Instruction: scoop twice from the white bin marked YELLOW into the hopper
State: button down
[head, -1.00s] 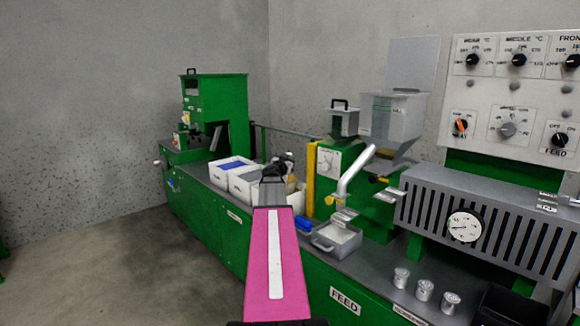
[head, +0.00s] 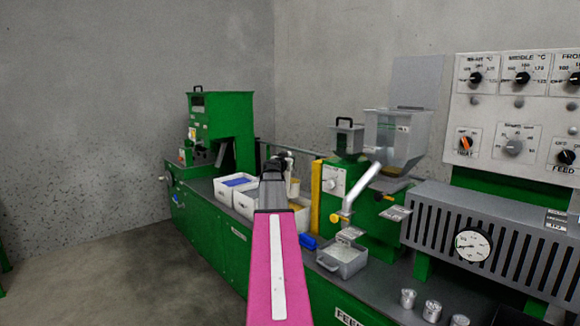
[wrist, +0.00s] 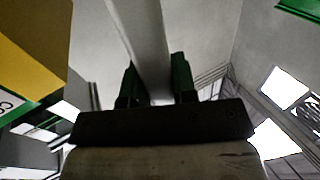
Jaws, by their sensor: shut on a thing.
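My gripper (wrist: 155,85) is shut on a long pale bar (wrist: 140,35), which looks like a scoop handle; it runs up out of the wrist view. In the head view my gripper (head: 278,165) is mostly hidden by my pink arm, above the row of white bins. A pale piece (head: 293,178) beside it may be part of the scoop. Behind my gripper is a white bin with yellowish contents (head: 302,203), partly hidden; its marking cannot be read. The large grey hopper (head: 395,140) stands to the right on the green machine. The scoop's load is not visible.
A white bin with blue contents (head: 236,182) and another white bin (head: 243,203) stand left of my arm. A yellow post (head: 316,195), a small hopper (head: 347,138) and a slanted pipe (head: 362,187) stand between bins and large hopper. A grey tray (head: 342,262) sits in front.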

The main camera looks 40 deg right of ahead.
jog(key=shift+w+r+n, duration=0.15)
jog(key=shift+w+r, duration=0.15)
jog(key=shift+r, duration=0.65)
jog(key=shift+w+r+n, duration=0.15)
jog(key=shift+w+r, duration=0.15)
jog(key=shift+r, duration=0.6)
notch_tip(320, 180, down, 8)
jog(key=s+m, duration=0.1)
jog(key=s, duration=0.1)
jog(key=shift+s+f+m, duration=0.25)
jog(key=shift+s+m, duration=0.05)
jog(key=shift+s, duration=0.05)
jog(key=shift+d, duration=0.1)
